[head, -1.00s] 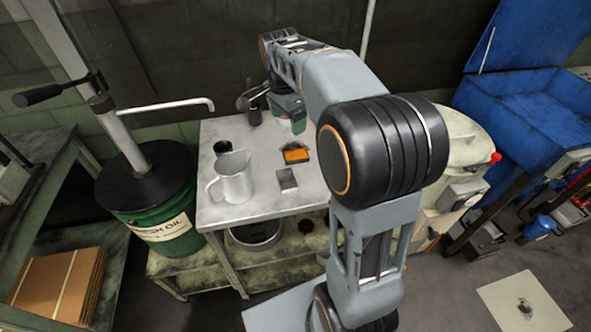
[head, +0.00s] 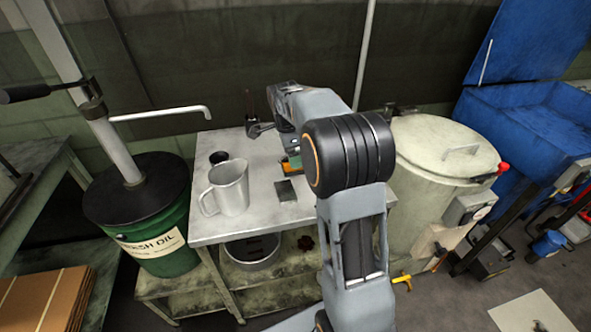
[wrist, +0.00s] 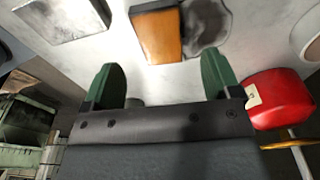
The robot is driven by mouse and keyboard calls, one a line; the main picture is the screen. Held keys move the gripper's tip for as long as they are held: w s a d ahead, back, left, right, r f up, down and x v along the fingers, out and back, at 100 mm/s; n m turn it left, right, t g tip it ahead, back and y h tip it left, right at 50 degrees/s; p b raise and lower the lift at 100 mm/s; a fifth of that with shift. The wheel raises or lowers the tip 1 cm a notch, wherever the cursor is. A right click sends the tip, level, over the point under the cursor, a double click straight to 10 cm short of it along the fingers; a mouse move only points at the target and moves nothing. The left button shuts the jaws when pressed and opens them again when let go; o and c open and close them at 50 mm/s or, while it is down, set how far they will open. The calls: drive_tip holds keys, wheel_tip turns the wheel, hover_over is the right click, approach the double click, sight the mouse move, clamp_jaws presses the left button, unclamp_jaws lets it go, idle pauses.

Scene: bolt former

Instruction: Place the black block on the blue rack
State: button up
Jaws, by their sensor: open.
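My gripper (head: 292,158) is over the grey table, partly hidden by my arm in the head view. Its two green fingers stand wide apart and empty in the wrist view (wrist: 162,82). An orange block (wrist: 157,35) lies just beyond the fingertips, between their lines; in the head view it is mostly covered (head: 285,168). A dark, flat patch (wrist: 205,25) adjoins it. A grey square block (head: 286,191) lies nearer the table's front edge and at the wrist view's upper left (wrist: 62,14). I cannot make out a clearly black block or a blue rack.
A metal jug (head: 230,188) and a small black cup (head: 219,157) stand on the table (head: 256,150). A green oil drum (head: 165,235) is at left. A pale drum (head: 440,165) and a blue bin (head: 525,125) are at right. A red object (wrist: 278,98) shows beside the right finger.

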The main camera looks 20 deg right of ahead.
sight(286, 167)
drive_tip(key=f, duration=0.3)
drive_tip(key=f+b, duration=0.1)
drive_tip(key=f, duration=0.1)
drive_tip(key=shift+d, duration=0.25)
drive_tip(key=c, duration=1.3)
drive_tip(key=shift+r, duration=0.1)
drive_tip(key=shift+c, duration=1)
drive_tip(key=shift+r, duration=0.1)
